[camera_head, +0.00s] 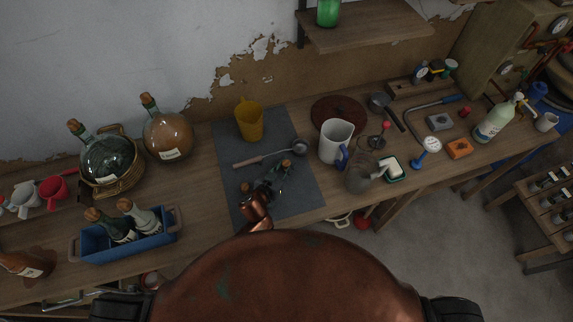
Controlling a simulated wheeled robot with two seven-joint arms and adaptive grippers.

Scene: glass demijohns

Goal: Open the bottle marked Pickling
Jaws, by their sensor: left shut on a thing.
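No label can be read, so I cannot tell which bottle is marked Pickling. A dark green glass demijohn (108,163) with a cork stands in a wicker basket at the left. A corked amber demijohn (168,138) stands beside it. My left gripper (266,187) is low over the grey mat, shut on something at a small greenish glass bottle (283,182). That bottle looks tilted, with a cork at its upper end. The gripper hides part of it, and the exact grip point is unclear. My right gripper is not in view.
A blue crate (150,243) with two corked bottles and a brown bottle (28,264) are at the left. A yellow cup (249,121) and a ladle (270,155) are on the mat (302,190). A white jug (336,142) and a grey beaker (360,176) stand right of it.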

